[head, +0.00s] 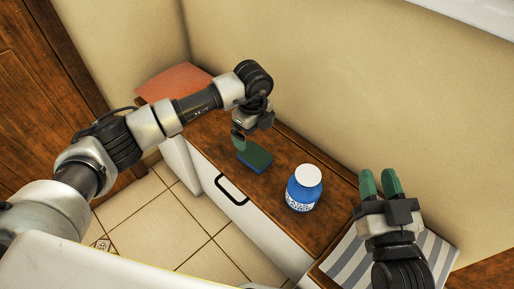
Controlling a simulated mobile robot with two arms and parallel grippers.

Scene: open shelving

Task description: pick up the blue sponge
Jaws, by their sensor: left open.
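The blue sponge (261,162), with a green upper face, lies flat on the wooden top of the low cabinet in the head view. My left gripper (239,142) points down just above and behind the sponge's left end. Its green fingertips overlap the sponge's far left corner in the picture; I cannot tell whether they touch it. It is open, with nothing visible held. My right gripper (380,181) is at the right, pointing up and away, with a narrow gap between its green fingers and nothing in them.
A blue bottle with a white lid (303,188) stands on the cabinet top (211,133) right of the sponge. A grey-striped cloth (346,262) lies further right. An orange-red item (172,80) is at the far left end. The wall runs behind; a black drawer handle (231,191) is in front.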

